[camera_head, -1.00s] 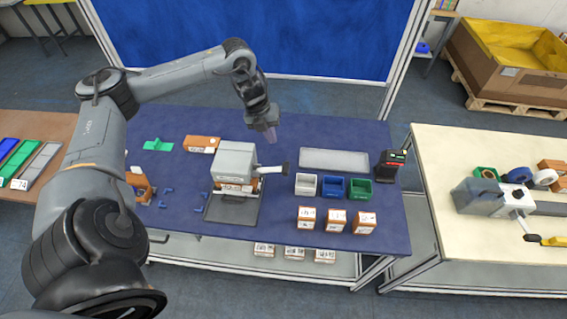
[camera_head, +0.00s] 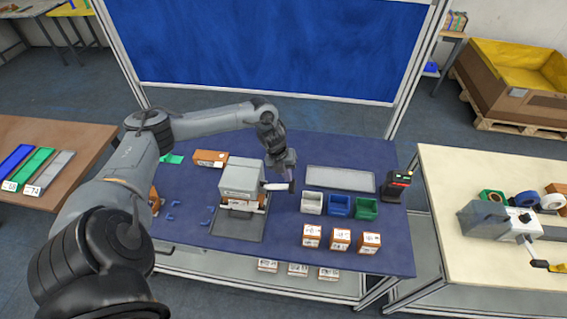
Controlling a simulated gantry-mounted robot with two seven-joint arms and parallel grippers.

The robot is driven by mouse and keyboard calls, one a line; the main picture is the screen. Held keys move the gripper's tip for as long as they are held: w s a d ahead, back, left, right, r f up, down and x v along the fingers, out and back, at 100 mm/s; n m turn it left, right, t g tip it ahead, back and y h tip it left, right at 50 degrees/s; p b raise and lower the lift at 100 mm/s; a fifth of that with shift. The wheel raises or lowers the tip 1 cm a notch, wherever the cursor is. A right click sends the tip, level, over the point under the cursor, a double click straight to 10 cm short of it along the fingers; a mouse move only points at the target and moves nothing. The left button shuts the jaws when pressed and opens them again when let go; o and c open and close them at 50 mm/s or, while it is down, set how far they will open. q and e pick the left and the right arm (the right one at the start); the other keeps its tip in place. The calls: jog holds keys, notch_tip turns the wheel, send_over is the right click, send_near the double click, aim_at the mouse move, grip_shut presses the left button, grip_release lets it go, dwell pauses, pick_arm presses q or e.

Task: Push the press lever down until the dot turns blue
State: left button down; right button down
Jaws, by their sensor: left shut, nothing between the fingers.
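The grey press (camera_head: 241,180) stands on the blue table with a box under its head. Its lever (camera_head: 274,186) sticks out to the right with a pale shaft. My left gripper (camera_head: 290,184) is shut and empty, pointing down at the outer end of the lever. It overlaps the dark lever knob in the picture; I cannot tell whether they touch. The lever looks roughly level. I cannot make out the dot. My right gripper is not in view.
White (camera_head: 312,203), blue (camera_head: 340,206) and green (camera_head: 366,208) bins stand to the right of the press, with small boxes in front. A grey tray (camera_head: 340,179) lies behind the bins. A dark scanner (camera_head: 397,186) stands at the table's right edge.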

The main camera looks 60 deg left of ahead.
aim_at(291, 185)
pick_arm(q)
jog(key=shift+p+x, duration=0.3)
jog(key=shift+x, duration=1.5)
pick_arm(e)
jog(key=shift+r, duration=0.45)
pick_arm(q)
jog(key=shift+a, duration=0.1)
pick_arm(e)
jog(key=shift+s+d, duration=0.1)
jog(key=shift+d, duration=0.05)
